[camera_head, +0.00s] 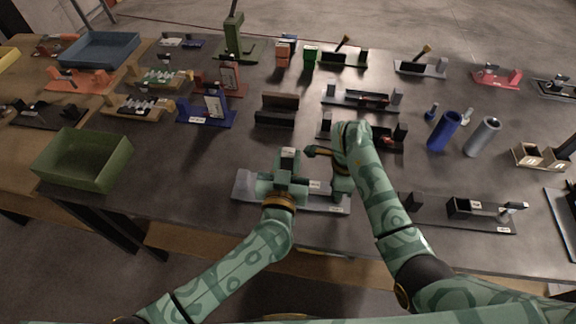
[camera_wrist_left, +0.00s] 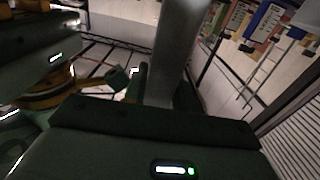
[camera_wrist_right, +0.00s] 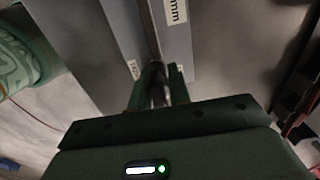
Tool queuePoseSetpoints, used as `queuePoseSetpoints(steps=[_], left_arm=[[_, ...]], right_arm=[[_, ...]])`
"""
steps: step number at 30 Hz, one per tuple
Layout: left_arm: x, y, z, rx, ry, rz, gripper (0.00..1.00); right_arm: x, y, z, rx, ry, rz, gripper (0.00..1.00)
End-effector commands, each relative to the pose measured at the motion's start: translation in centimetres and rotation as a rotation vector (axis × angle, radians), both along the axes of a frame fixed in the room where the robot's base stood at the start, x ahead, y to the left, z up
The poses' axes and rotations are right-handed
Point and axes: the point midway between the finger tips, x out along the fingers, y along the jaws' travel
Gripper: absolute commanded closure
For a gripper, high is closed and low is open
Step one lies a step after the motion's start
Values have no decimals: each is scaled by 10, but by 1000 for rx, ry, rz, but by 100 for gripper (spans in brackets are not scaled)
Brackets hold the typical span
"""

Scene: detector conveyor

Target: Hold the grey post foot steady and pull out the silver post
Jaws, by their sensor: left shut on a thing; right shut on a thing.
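The grey post foot (camera_head: 243,186) is a long flat grey piece near the front edge of the table, partly hidden by my grippers. My left gripper (camera_head: 288,178) is over its middle. In the left wrist view the silver post (camera_wrist_left: 178,50) stands between the fingers, which are shut on it. My right gripper (camera_head: 341,186) is low at the foot's right end. In the right wrist view its fingers (camera_wrist_right: 158,88) are shut on a narrow part of the grey foot (camera_wrist_right: 180,40), which bears white labels. The post's lower end is hidden.
A green bin (camera_head: 84,160) stands to the left. A black fixture (camera_head: 460,209) lies to the right along the front edge. Blue (camera_head: 443,130) and grey (camera_head: 482,137) cylinders stand at the right. Several fixtures fill the back. Bare table lies left of the foot.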

Motion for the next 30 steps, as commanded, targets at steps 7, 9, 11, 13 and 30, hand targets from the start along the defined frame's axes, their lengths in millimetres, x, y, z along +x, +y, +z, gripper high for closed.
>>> queuePoseSetpoints(steps=[7,9,11,13,30], left_arm=[[0,0,40,-9,-2,2,100],[0,0,56,-7,-4,2,100],[0,0,69,-7,-5,2,100],[0,0,82,-5,-5,1,100],[0,0,100,1,-2,1,100]], right_arm=[[0,0,1,1,-1,0,100],[0,0,1,1,-1,0,100],[0,0,1,1,-1,0,100],[0,0,1,1,-1,0,100],[0,0,0,0,-1,0,55]])
